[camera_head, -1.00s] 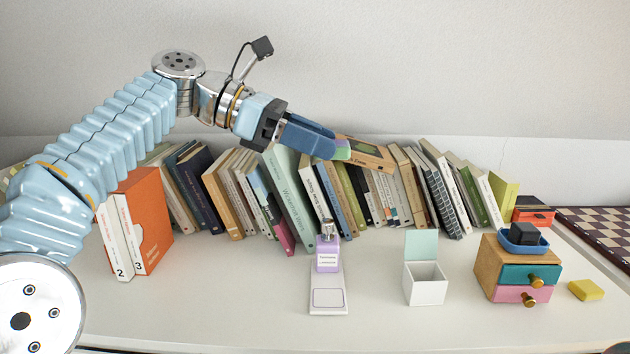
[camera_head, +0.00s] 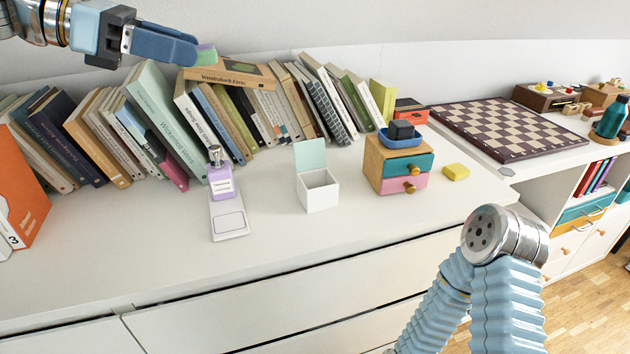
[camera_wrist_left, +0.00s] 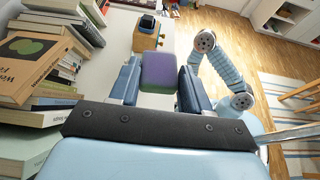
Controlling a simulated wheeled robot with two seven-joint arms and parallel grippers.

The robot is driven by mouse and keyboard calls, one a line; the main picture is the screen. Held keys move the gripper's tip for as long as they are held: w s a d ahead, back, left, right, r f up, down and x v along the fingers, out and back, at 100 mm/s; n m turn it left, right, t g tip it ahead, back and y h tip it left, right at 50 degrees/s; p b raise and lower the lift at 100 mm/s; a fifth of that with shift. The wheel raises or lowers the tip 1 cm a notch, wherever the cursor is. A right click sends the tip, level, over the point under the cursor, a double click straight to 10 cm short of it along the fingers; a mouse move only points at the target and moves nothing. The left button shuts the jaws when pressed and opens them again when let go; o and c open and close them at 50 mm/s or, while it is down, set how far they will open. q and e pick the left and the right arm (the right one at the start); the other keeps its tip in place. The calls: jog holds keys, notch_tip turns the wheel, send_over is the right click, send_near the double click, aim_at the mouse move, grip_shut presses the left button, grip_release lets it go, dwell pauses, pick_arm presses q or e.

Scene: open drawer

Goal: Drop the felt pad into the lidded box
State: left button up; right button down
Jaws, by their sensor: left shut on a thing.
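The felt pad (camera_head: 206,54), purple and green, is between the fingers of my left gripper (camera_head: 193,50), which is shut on it above the row of books. The pad also shows in the left wrist view (camera_wrist_left: 158,70) between both blue fingers. The lidded box (camera_head: 318,194) is a small white box on the white top, right of and lower than the gripper in the head view. Its mint lid (camera_head: 310,155) stands open, and the box looks empty. My right arm enters at the lower right; its gripper is out of sight.
A purple bottle (camera_head: 220,182) on a white stand (camera_head: 230,224) is left of the box. A small drawer cabinet (camera_head: 376,165) carrying a blue tray (camera_head: 399,139) and a yellow block (camera_head: 456,172) are to its right. Leaning books line the wall. The front surface is clear.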

pick_arm(q)
jog(key=w+d+f, duration=0.1)
jog(key=d, duration=0.1)
jog(key=w+d+f, duration=0.3)
jog(key=d+f, duration=0.1)
jog(key=shift+w+d+f, duration=0.15)
jog(key=shift+d+f, duration=0.1)
jog(key=shift+d, duration=0.1)
jog(key=d+f+b, duration=0.1)
jog(key=d+f, duration=0.1)
jog(key=f, duration=0.2)
jog(key=w+d+f+b, duration=0.1)
jog(key=d+f+b, duration=0.1)
jog(key=f, duration=0.3)
jog(key=w+d+f+b, duration=0.1)
jog(key=d+f+b, duration=0.1)
jog(key=d+f, duration=0.1)
jog(key=shift+w+d+f, duration=0.25)
jog(key=shift+d+f, duration=0.05)
jog(key=shift+f, duration=0.35)
jog(key=o, duration=1.1)
jog(key=shift+o, duration=0.2)
jog(key=shift+a+r, duration=0.1)
